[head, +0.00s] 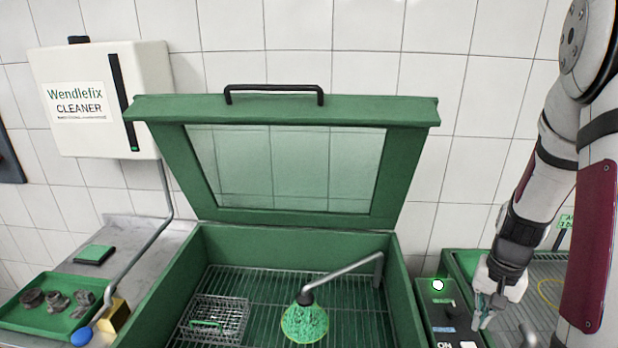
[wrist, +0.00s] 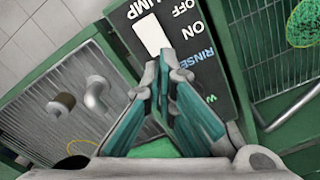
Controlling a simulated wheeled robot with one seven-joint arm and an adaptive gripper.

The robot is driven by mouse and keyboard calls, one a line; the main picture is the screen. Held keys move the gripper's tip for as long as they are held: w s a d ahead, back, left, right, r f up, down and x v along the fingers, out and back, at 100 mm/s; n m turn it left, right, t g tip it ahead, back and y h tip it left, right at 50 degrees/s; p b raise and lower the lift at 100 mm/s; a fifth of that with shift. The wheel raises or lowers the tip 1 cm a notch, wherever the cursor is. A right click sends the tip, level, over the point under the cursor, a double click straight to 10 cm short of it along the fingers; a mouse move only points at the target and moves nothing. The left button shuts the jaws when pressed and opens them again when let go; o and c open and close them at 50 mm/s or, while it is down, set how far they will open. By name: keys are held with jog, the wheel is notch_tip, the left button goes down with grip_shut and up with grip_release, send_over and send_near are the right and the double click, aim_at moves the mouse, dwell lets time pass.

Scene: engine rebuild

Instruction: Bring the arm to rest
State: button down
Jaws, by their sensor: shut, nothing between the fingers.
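My gripper (head: 478,322) hangs from my arm at the right of the head view, just right of the switch panel (head: 438,312). The wrist view shows my gripper (wrist: 165,62) with its teal-padded fingers together and nothing between them. The fingertips are over or near the panel (wrist: 205,75), close to its white switch (wrist: 150,36); I cannot tell whether they touch. The panel reads PUMP, OFF, ON and RINSE. A lamp (head: 437,285) on it is lit.
The green washer lid (head: 160,108) stands open. A wire basket (head: 218,318) and a bent spout (head: 340,276) with a green speckled cone are in the tub. A green tray (head: 20,318) holds metal parts at left. Another grated green station (head: 455,262) lies right, beside my arm.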

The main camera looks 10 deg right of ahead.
jog(key=a+r+n+t, duration=0.3)
jog(key=a+r+n, duration=0.1)
jog(key=a+r, duration=0.95)
jog(key=s+a+r+n+t, duration=0.2)
jog(key=s+a+r+n, duration=0.2)
jog(key=s+a+r, duration=0.6)
notch_tip(320, 180, up, 2)
jog(key=shift+s+a+r+n+t, duration=0.15)
jog(key=shift+a+n+t, duration=0.15)
jog(key=shift+a+n, duration=0.1)
